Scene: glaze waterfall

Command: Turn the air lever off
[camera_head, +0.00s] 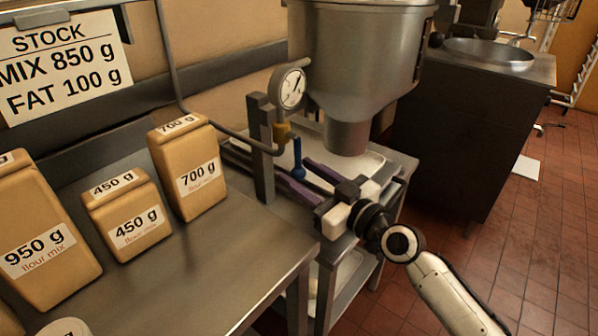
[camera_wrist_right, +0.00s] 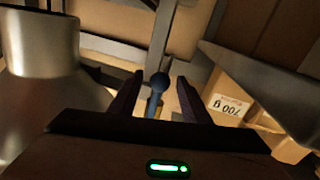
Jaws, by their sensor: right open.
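The air lever (camera_head: 297,160) is a blue handle with a rounded end, hanging down from a brass valve (camera_head: 281,132) under a round gauge (camera_head: 289,88). My right gripper (camera_head: 292,174) reaches in from the lower right with its purple fingers apart at the lever. In the right wrist view the blue lever (camera_wrist_right: 158,88) shows between the two open fingers (camera_wrist_right: 157,98), with a gap visible on each side. I cannot tell whether a finger touches it. My left gripper is not in view.
A large steel hopper (camera_head: 355,60) with a spout stands just right of the lever. Flour mix bags, including the 700 g bag (camera_head: 187,167), stand on the steel table (camera_head: 215,260) at left. A grey post (camera_head: 262,150) stands close to the lever's left.

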